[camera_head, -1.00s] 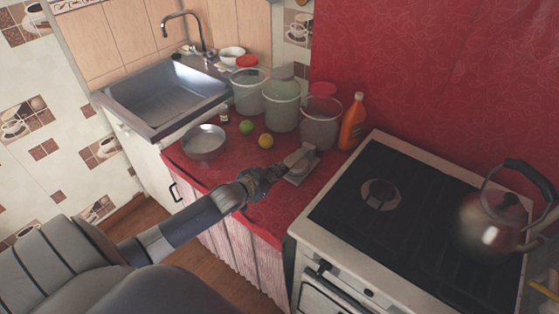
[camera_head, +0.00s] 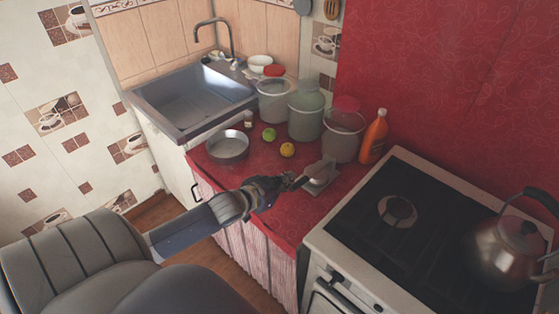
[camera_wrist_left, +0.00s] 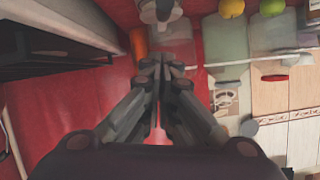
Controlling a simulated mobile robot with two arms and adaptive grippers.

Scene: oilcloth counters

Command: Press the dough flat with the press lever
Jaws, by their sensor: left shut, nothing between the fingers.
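The dough press (camera_head: 320,178) is a small light-grey tool on the red counter (camera_head: 262,170), beside the stove. Its pale base lies flat, with a rounded part on top; I cannot tell how far its lever is down. No dough can be made out. The press also shows at the top middle of the left wrist view (camera_wrist_left: 158,11). My left gripper (camera_head: 296,183) is just left of the press, at the counter's front side. Its fingers are together and empty in the wrist view (camera_wrist_left: 162,62), pointing towards the press. My right gripper is not in view.
Jars (camera_head: 306,112) and an orange bottle (camera_head: 374,136) stand behind the press. A lime (camera_head: 269,134), a lemon (camera_head: 287,149) and a metal pan (camera_head: 228,146) are to its left. The stove (camera_head: 420,215) with a kettle (camera_head: 508,245) is at right.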

